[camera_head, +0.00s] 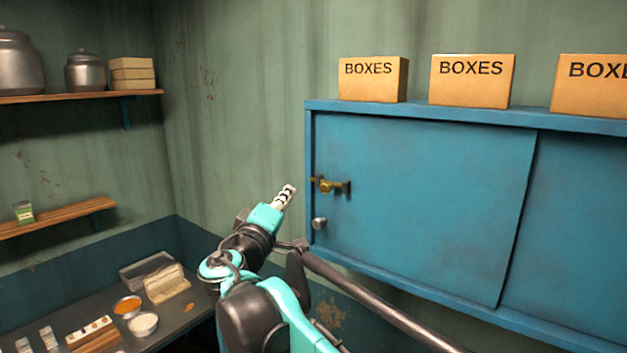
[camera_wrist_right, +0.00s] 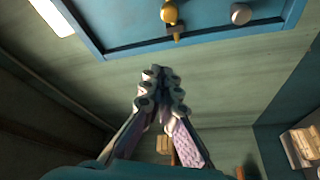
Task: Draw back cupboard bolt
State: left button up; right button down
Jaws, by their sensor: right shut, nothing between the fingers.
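The blue cupboard (camera_head: 430,190) hangs on the wall at the right of the head view. A brass bolt (camera_head: 326,185) sits near the left edge of its door, with a dark bracket. A round silver knob (camera_head: 319,223) is below the bolt. My right gripper (camera_head: 287,193) is shut and empty, to the left of the bolt and apart from it. In the right wrist view its fingertips (camera_wrist_right: 160,75) meet, with the bolt (camera_wrist_right: 170,14) and the knob (camera_wrist_right: 240,14) ahead at the top. My left gripper is not in view.
Several cardboard boxes (camera_head: 373,79) stand on top of the cupboard. A shelf (camera_head: 60,98) with metal pots is at the upper left, and a lower shelf (camera_head: 60,216) holds a small green carton. A counter (camera_head: 70,297) at the lower left bears bowls and containers.

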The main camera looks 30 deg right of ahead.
aim_at(327, 189)
jog(key=p+x, duration=0.3)
jog(key=x, duration=0.7)
jog(key=shift+s+d+f+p, duration=0.1)
jog(key=shift+s+d+f, duration=0.35)
jog(key=shift+s, duration=0.8)
jog(key=shift+s+d+f+p, duration=0.15)
jog(key=shift+s+d, duration=0.45)
jog(key=shift+s, duration=0.6)
jog(key=shift+s+d+f+p, duration=0.1)
jog(key=shift+s+d+f, duration=0.35)
jog(key=shift+s, duration=0.8)
jog(key=shift+w+r, duration=0.1)
jog(key=shift+w, duration=0.15)
